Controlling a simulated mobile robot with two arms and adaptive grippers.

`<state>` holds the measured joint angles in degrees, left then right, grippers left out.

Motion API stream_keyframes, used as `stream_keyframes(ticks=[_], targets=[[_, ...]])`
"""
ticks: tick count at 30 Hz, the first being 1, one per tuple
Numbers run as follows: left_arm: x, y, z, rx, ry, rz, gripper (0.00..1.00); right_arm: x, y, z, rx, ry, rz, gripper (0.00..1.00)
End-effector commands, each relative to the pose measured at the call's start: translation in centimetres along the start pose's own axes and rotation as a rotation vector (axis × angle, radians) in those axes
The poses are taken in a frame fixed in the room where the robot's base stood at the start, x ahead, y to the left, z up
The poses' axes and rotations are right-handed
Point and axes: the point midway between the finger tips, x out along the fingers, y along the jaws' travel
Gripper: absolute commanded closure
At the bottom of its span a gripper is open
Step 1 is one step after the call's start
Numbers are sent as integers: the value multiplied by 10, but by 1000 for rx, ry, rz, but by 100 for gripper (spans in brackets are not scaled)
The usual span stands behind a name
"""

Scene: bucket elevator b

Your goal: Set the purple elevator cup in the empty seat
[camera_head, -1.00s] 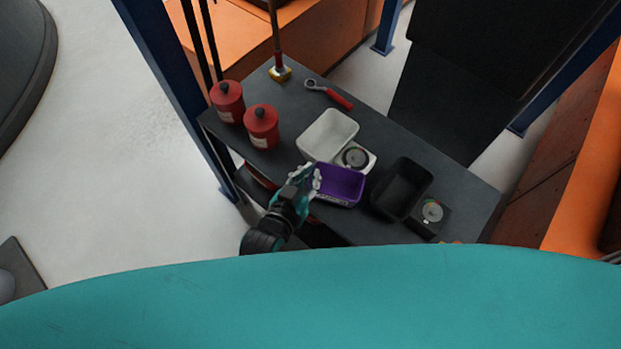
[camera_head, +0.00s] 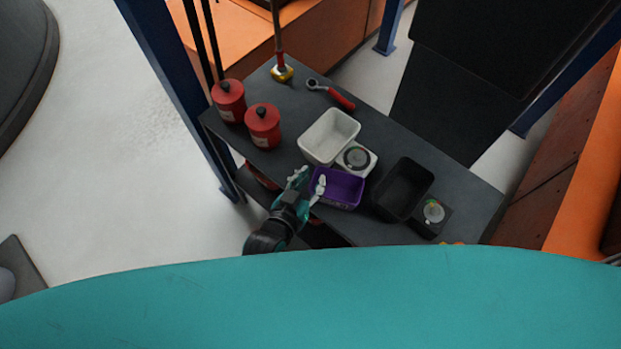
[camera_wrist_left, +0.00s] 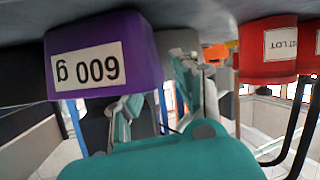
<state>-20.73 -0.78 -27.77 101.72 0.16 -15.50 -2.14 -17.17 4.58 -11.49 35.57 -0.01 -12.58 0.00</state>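The purple cup (camera_head: 340,188) sits upright on the dark table near its front edge. In the left wrist view the purple cup (camera_wrist_left: 103,58) appears large at left, with an upside-down "600 g" label. My left gripper (camera_head: 308,184) is at the cup's left end with its fingers spread. One finger overlaps the cup's left rim in the head view; I cannot tell whether it touches. The fingers also show in the left wrist view (camera_wrist_left: 155,103). My right gripper is not in view. I cannot make out an empty elevator seat.
On the dark table (camera_head: 385,147) are a white bin (camera_head: 330,136), a round-topped white device (camera_head: 356,159), a black bin (camera_head: 403,189), a small dark device (camera_head: 433,213), two red canisters (camera_head: 229,101) and a red-handled tool (camera_head: 333,95). Blue posts (camera_head: 165,80) stand at left.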

Motion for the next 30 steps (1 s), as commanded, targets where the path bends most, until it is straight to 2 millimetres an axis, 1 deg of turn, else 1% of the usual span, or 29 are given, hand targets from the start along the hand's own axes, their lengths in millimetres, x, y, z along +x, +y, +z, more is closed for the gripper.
stream_keyframes(ticks=[2,5,12,15,18,21,24,30], targets=[[-4,0,-1,0,0,0,71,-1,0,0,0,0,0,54],[-18,0,0,1,-2,0,71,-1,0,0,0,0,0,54],[-69,0,0,0,-2,0,71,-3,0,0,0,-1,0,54],[-89,0,0,-1,-2,0,71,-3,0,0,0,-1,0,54],[-104,0,0,-1,-2,0,71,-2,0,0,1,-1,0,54],[-114,0,0,-1,-1,-1,71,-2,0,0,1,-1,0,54],[-119,0,-1,0,0,0,71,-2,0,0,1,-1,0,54],[-120,0,-1,0,1,0,71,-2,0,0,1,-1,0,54]])
